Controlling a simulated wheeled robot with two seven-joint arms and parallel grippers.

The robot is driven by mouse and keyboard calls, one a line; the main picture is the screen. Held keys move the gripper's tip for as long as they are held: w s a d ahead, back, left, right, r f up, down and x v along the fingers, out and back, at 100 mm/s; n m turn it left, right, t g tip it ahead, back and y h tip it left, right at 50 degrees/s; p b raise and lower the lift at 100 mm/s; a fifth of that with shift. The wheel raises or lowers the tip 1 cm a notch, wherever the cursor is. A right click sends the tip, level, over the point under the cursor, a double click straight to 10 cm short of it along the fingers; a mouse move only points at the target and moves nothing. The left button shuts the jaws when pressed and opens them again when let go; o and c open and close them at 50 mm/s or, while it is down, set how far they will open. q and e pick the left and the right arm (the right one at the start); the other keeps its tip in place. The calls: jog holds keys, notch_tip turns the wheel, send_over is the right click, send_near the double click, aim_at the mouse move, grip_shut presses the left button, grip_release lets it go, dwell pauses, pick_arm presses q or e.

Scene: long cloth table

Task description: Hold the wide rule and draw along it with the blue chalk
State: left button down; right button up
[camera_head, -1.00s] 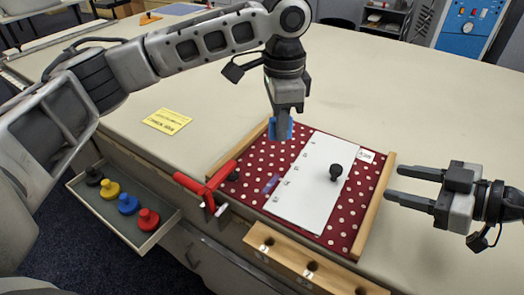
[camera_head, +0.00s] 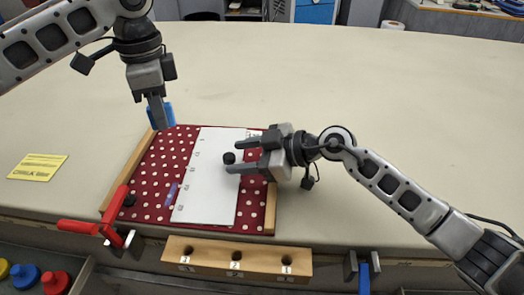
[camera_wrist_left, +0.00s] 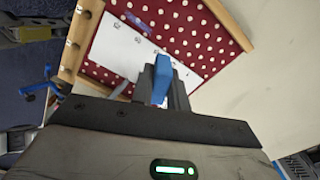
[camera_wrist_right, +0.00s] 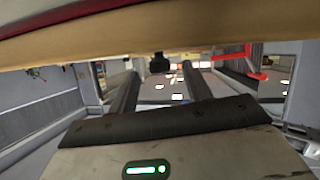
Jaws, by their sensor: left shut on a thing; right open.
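The wide rule (camera_head: 205,190) is a white plate with a black knob (camera_head: 229,157), lying on red dotted cloth (camera_head: 155,175) in a wood-edged board. My left gripper (camera_head: 158,112) is shut on the blue chalk (camera_head: 168,115), near the board's far left corner; the chalk also shows in the left wrist view (camera_wrist_left: 161,80). Whether it touches the cloth I cannot tell. My right gripper (camera_head: 248,154) is open, over the rule's right side, its fingertips close to the knob. In the right wrist view the knob (camera_wrist_right: 159,63) shows between the fingers.
A red clamp (camera_head: 105,228) grips the board's left front corner. A wooden block with numbered holes (camera_head: 225,258) is at the front. A blue clamp (camera_head: 364,272) is at the table edge. A yellow card (camera_head: 38,167) lies left. The table's far side is clear.

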jog(key=shift+w+a+f, duration=0.2)
jog(key=shift+a+f, duration=0.05)
jog(key=shift+a, duration=0.3)
grip_shut()
dwell(0.8)
